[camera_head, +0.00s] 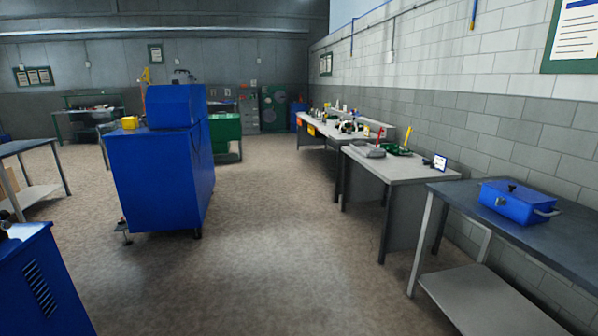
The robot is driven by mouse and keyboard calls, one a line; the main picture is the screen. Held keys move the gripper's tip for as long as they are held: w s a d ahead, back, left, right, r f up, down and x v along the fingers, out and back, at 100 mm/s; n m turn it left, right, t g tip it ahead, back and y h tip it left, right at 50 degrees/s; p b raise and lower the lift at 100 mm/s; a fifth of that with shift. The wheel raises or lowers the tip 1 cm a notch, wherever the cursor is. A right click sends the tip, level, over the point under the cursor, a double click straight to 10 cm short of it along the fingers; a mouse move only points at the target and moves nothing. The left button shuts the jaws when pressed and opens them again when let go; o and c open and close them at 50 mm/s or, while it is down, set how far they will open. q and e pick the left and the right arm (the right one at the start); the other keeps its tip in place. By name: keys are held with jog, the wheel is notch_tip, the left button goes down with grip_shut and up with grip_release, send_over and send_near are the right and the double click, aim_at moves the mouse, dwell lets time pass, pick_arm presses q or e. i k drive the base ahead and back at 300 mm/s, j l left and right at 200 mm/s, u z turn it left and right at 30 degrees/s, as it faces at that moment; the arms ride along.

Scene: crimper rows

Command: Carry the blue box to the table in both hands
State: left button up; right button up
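A small blue box (516,202) with a dark knob on its lid and a light handle on its right end sits on a dark-topped table (470,196) at the right of the head view. The box rests on the tabletop close to the wall, with nothing touching it. A lower grey shelf (490,303) shows under this table. Neither of my grippers is in view.
A grey workbench (425,170) with tools stands just beyond the table along the right wall. A large blue machine (160,180) stands left of centre.

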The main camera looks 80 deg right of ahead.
aim_at(397, 167)
jog(key=z, duration=4.25)
jog(key=i+j+z, duration=0.15)
jog(key=i+j, duration=0.2)
